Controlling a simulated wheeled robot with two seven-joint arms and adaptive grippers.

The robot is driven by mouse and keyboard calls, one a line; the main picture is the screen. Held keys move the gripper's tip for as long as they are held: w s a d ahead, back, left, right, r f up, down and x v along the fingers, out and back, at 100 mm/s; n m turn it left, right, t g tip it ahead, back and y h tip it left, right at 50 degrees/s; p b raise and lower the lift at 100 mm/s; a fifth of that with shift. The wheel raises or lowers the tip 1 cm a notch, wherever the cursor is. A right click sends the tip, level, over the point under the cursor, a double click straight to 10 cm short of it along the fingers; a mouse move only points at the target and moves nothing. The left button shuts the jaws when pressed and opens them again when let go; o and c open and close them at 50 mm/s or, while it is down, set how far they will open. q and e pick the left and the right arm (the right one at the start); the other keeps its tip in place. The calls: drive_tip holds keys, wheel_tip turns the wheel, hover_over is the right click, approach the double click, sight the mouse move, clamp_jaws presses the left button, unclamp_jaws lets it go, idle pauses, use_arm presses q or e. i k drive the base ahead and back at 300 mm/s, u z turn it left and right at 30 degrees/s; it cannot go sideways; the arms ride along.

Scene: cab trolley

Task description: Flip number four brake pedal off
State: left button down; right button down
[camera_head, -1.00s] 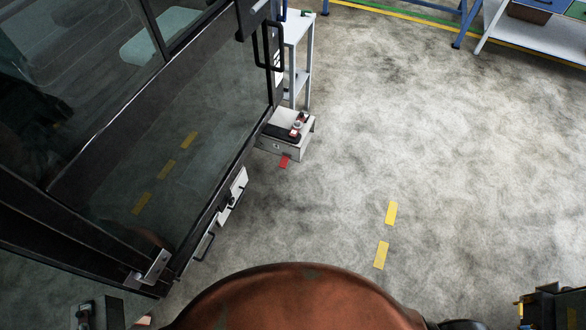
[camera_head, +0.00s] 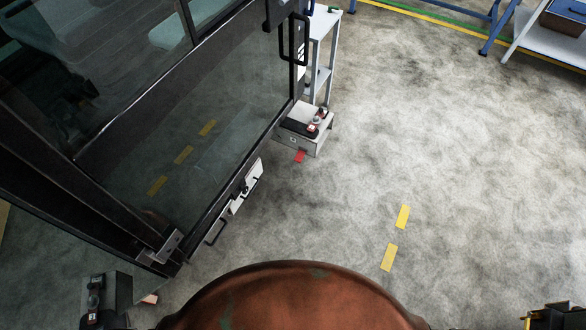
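A light box with a black pedal-like top and small red-and-grey parts (camera_head: 305,128) stands on the floor by the far lower corner of the dark glazed cab (camera_head: 210,120). A red piece (camera_head: 300,156) lies at its near side. A second dark unit with a similar grey-and-red part (camera_head: 95,302) shows at the lower left, cut by the picture edge. No number is readable on either, so I cannot tell which is number four or whether it is on or off. Neither of my grippers is in view.
A white panel with a dark fitting (camera_head: 246,186) sits low along the cab's side. A grey stand (camera_head: 322,60) rises behind the far box. A bench (camera_head: 555,38) is at the upper right. A dark-and-yellow object (camera_head: 555,316) is at the lower right. The floor between is open.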

sight(300, 154)
drive_tip(key=k, duration=0.45)
drive_tip(key=z, duration=0.95)
drive_tip(key=i, duration=1)
drive_tip(key=u, duration=2.3)
